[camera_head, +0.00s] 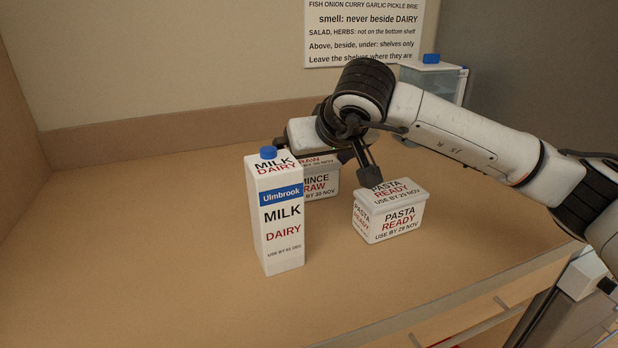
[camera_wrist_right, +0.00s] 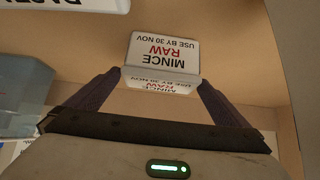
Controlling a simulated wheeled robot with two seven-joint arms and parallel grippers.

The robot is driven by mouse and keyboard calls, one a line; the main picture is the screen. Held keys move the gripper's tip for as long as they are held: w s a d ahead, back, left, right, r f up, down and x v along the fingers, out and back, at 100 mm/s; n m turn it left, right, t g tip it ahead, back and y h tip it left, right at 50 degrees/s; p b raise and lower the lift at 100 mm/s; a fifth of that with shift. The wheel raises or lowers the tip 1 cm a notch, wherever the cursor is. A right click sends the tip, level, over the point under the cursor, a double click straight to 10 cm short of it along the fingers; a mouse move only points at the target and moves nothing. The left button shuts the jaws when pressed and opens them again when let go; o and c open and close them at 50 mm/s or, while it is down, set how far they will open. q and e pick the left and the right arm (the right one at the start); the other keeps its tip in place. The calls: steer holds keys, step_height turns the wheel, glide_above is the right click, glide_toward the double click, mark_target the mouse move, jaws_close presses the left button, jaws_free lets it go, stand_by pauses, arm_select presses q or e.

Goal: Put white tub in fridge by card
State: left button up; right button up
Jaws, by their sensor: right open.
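A white tub marked MINCE RAW, use by 30 NOV (camera_head: 318,185), stands on the counter, partly hidden behind the milk carton and my right gripper. It also shows in the right wrist view (camera_wrist_right: 163,52), ahead between the fingers. A second white tub marked PASTA READY, use by 29 NOV (camera_head: 397,220), stands to its right. My right gripper (camera_head: 345,172) is open and empty near the mince tub. Its fingers (camera_wrist_right: 160,80) show apart in the wrist view. The card (camera_head: 363,32) is on the back wall, its top cut off. The fridge (camera_head: 440,82) is at the back right, mostly hidden by my arm. My left gripper is not in view.
A tall milk carton marked DAIRY (camera_head: 278,215) with a blue cap stands in front of the mince tub. A blue object (camera_head: 431,58) is on top of the fridge. The counter (camera_head: 140,240) is clear on the left and front; its front edge runs along the lower right.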

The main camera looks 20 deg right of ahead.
steer(key=shift+x, duration=0.8)
steer(key=shift+r, duration=0.1)
steer(key=c, duration=1.3)
